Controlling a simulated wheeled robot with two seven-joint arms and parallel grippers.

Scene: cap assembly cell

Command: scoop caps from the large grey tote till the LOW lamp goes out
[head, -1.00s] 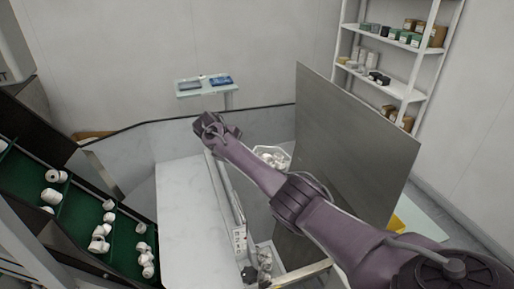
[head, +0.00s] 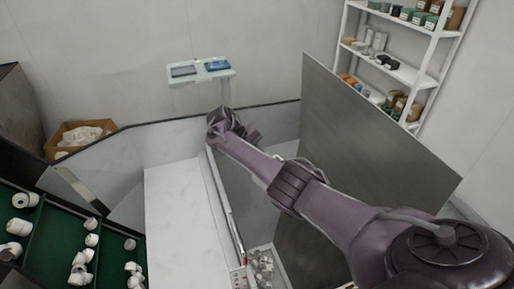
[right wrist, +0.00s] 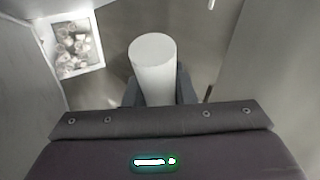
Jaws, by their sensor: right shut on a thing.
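My right gripper (head: 222,122) reaches into the middle of the head view, above the far end of a walled bay beside a white worktop. In the right wrist view it is shut on a plain white cylinder (right wrist: 152,68), which sticks out between the fingers. I cannot tell whether this is a scoop handle. A white-rimmed container of pale caps (right wrist: 75,45) is at the upper left of the wrist view. A container of pale caps (head: 262,268) also shows at the bottom of the head view. I cannot make out a large grey tote or the LOW lamp. My left gripper is not in view.
A tall grey panel (head: 375,140) stands right of my arm. The white worktop (head: 180,225) is bare. Green sloping trays (head: 55,250) with white caps are at left. A cardboard box (head: 80,138), a small shelf (head: 201,71) and a white rack (head: 405,70) stand further back.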

